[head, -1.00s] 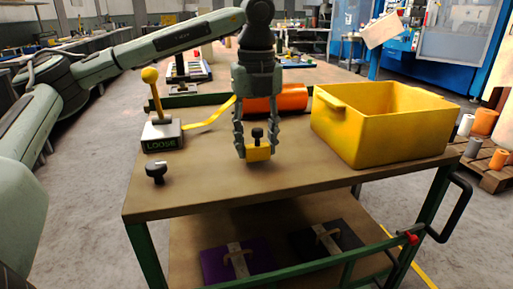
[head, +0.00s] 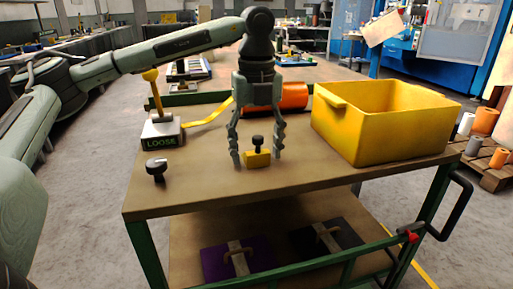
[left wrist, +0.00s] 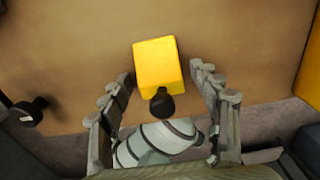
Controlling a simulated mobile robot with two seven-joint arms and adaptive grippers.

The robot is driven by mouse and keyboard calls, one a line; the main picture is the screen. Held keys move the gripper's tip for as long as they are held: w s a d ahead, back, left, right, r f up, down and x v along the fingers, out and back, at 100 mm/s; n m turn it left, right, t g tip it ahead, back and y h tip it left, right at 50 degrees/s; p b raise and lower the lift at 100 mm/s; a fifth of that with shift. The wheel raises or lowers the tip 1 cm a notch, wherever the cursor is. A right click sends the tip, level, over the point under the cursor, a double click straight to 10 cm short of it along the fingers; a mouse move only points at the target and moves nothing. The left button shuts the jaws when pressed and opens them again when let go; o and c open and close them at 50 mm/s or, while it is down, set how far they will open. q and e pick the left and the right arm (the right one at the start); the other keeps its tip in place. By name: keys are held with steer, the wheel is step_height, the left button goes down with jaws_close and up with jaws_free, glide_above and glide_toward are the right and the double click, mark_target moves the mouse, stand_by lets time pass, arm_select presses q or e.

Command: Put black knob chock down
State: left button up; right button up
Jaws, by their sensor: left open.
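The black knob chock (head: 257,158) is a small yellow block with a black knob on top. It rests upright on the brown table (head: 210,195). My left gripper (head: 257,158) is open around it, with a finger apart from it on each side. In the left wrist view the yellow block (left wrist: 158,63) lies between and just beyond the open fingertips (left wrist: 164,82), with its dark knob (left wrist: 162,104) toward the camera. My right gripper is not in view.
A yellow bin (head: 385,130) stands to the right. A LOOSE stand (head: 161,133) with a yellow-topped lever and a loose black knob (head: 155,169) are at the left. An orange cylinder (head: 293,96) lies behind the gripper. The table's front strip is clear.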

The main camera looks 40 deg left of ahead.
arm_select(q)
steer(key=shift+r, duration=0.3)
step_height(320, 180, up, 3)
steer(key=shift+f, duration=0.1)
step_height(320, 180, up, 7)
steer(key=shift+r+p, duration=0.15)
steer(key=shift+p, duration=0.4)
steer(key=shift+r, duration=0.8)
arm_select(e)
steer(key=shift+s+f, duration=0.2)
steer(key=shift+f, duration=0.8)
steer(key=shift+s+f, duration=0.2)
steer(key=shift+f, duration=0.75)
